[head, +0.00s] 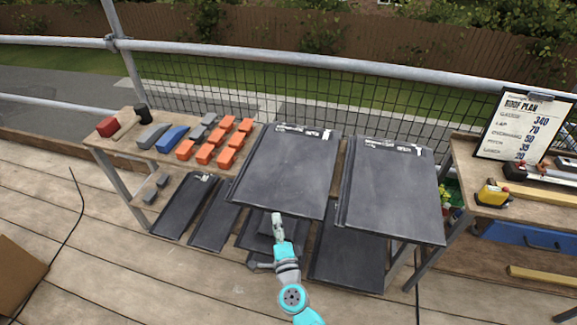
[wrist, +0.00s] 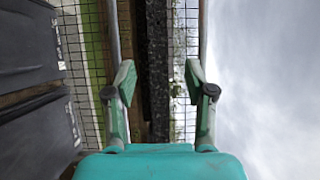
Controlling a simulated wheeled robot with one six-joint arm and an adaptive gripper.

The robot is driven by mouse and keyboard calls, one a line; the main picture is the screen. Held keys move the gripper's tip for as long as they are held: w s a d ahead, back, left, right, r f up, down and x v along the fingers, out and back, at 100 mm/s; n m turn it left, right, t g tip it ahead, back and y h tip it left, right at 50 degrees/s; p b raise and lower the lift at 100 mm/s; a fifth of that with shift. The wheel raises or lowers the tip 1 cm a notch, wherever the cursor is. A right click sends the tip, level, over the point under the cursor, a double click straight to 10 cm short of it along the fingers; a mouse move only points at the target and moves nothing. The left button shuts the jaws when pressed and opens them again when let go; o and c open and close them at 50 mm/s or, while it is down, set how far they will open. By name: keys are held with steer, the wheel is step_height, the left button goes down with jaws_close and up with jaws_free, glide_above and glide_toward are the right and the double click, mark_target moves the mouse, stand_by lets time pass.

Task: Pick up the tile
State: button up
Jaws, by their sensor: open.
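Two large dark grey roof tiles lie side by side on the wooden bench top in the head view, a left tile (head: 285,172) and a right tile (head: 392,188). Each has a pale label strip along its far edge.
More dark tiles (head: 185,206) lie on the lower level under the bench (head: 125,150). Orange blocks (head: 204,155), a blue piece (head: 172,138) and grey pieces sit left of the tiles. A right bench (head: 480,205) holds a roof plan board (head: 520,125) and tools. A mesh guardrail stands behind.

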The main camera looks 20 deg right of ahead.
mark_target(275, 203)
steer(key=w, duration=0.3)
steer(key=shift+d, duration=0.25)
steer(key=shift+w+d, duration=0.25)
steer(key=shift+w, duration=0.6)
steer(key=shift+w+d, duration=0.3)
steer(key=shift+w, duration=0.55)
steer(key=shift+w+d, duration=0.25)
steer(key=shift+w, duration=0.6)
jaws_close()
steer(key=shift+r, duration=0.15)
